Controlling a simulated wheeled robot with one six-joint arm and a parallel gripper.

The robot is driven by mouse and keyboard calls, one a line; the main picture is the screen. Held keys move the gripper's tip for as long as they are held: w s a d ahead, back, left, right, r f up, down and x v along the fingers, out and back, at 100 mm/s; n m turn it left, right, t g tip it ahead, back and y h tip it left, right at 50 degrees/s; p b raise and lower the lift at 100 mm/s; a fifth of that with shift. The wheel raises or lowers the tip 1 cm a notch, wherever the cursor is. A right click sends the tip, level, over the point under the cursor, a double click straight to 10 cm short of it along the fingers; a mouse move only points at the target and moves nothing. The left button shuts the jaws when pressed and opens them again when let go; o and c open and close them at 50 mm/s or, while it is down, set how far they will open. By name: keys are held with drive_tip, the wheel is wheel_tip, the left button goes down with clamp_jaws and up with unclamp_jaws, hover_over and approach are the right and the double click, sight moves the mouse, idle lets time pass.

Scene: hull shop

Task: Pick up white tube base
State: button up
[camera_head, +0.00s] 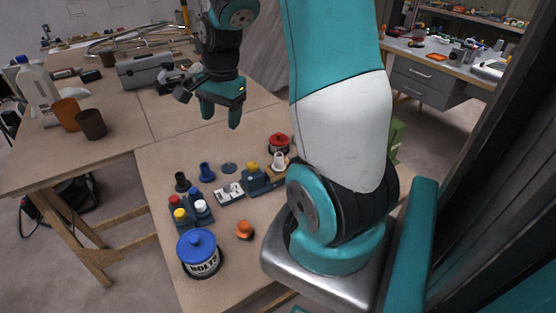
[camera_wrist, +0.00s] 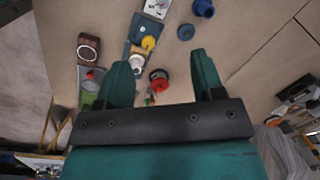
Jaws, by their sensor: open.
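The white tube base (camera_head: 279,160) stands on the table at the right end of a blue-grey fixture (camera_head: 262,183), close to a red-topped container (camera_head: 278,142). In the wrist view the white tube base (camera_wrist: 137,62) shows near the left finger, next to a yellow-topped piece (camera_wrist: 149,43). My gripper (camera_head: 220,113) is open and empty, held above the table, to the left of and higher than the white tube base. In the wrist view my gripper's fingers (camera_wrist: 160,68) are spread wide with nothing between their tips.
A blue-lidded bolts tub (camera_head: 199,255) and an orange piece (camera_head: 245,230) are nearer. Brown cups (camera_head: 91,124) and a grey toolbox (camera_head: 145,72) stand farther off.

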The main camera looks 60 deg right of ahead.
drive_tip(key=s+d+f+m+g, duration=0.1)
drive_tip(key=s+d+f+m, duration=0.2)
drive_tip(key=d+m, duration=0.3)
drive_tip(key=s+d+f+m, duration=0.3)
drive_tip(key=d+m, duration=0.1)
drive_tip(key=d, duration=0.5)
drive_tip(key=p, duration=0.2)
approach(279, 160)
drive_tip(key=shift+h, duration=0.4)
drive_tip(key=f, duration=0.5)
drive_tip(key=shift+w+d, duration=0.1)
drive_tip(key=shift+w, duration=0.1)
drive_tip(key=shift+w+d+f+p, duration=0.15)
drive_tip(key=shift+f+p, duration=0.3)
drive_tip(key=shift+f, duration=1.15)
drive_tip(key=shift+w+d+f+p, duration=0.1)
drive_tip(key=shift+f+p, duration=0.35)
drive_tip(key=shift+f, duration=1.15)
drive_tip(key=c, duration=1)
drive_tip(key=shift+r, duration=0.1)
